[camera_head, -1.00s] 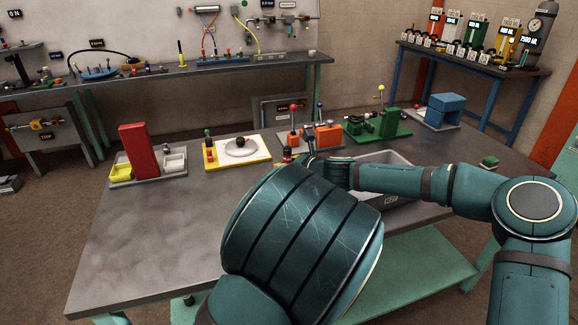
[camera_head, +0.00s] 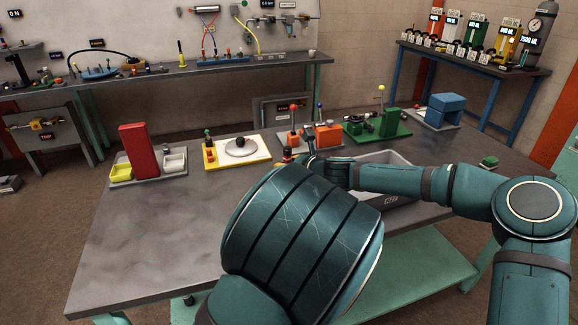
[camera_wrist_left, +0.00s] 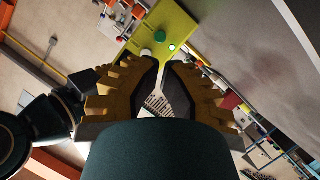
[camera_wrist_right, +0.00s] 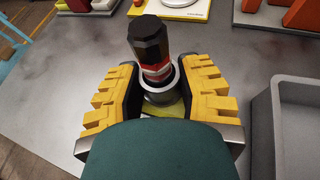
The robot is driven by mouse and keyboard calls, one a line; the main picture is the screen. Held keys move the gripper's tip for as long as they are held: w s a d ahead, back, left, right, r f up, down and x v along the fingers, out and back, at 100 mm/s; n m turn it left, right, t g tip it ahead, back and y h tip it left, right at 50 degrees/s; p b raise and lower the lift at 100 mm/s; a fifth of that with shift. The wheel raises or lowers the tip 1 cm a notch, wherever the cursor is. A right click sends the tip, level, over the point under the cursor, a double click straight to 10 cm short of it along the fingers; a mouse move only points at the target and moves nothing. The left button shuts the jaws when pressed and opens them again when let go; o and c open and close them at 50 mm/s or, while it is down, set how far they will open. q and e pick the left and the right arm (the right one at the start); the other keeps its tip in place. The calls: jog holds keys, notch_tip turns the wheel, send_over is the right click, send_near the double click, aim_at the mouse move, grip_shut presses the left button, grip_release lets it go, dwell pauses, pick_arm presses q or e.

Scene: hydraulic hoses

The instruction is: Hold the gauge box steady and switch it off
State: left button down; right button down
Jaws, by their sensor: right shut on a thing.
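In the right wrist view, a black faceted knob with a red-and-white band and a silver collar (camera_wrist_right: 159,84) stands on a yellow-green base (camera_wrist_right: 165,106). My right gripper (camera_wrist_right: 158,82) is shut on this knobbed part, one yellow finger on each side. In the head view the right gripper (camera_head: 306,148) is at the back of the table beside a small red and black part (camera_head: 287,155). In the left wrist view, a yellow-green box (camera_wrist_left: 172,26) with a green button (camera_wrist_left: 160,37) and a small white light lies past my left gripper (camera_wrist_left: 163,62). I cannot tell whether both views show one box.
A grey tray (camera_head: 405,158) lies beside the right gripper. A yellow-edged board (camera_head: 262,144), a red block (camera_head: 138,150) and a green fixture (camera_head: 392,122) stand along the table's back. The table's left front is clear. My large arm link hides the middle.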

pick_arm(q)
jog(key=shift+f, duration=0.1)
jog(key=shift+f, duration=0.2)
jog(key=d+f+m+h, duration=0.1)
jog(key=m, duration=0.1)
jog(key=d+f+m+h, duration=0.1)
jog(key=m+h, duration=0.1)
jog(key=shift+s+d+f+h, duration=0.1)
jog(key=shift+d+f+h, duration=0.05)
jog(key=shift+f+h, duration=0.15)
jog(key=shift+d+m+h, duration=0.3)
jog(key=shift+m+h, duration=0.1)
jog(key=shift+s+d+r+m+h, duration=0.15)
jog(key=shift+d+r+m+h, duration=0.05)
jog(key=shift+d+m+h, duration=0.45)
jog(key=shift+w+a, duration=0.4)
jog(key=shift+w, duration=1)
jog(key=shift+w+a, duration=0.45)
jog(key=shift+w, duration=0.95)
jog(key=shift+w+a, duration=0.4)
jog(key=shift+w, duration=1)
jog(key=shift+w, duration=0.1)
jog(key=shift+w+a, duration=0.15)
jog(key=shift+w, duration=0.2)
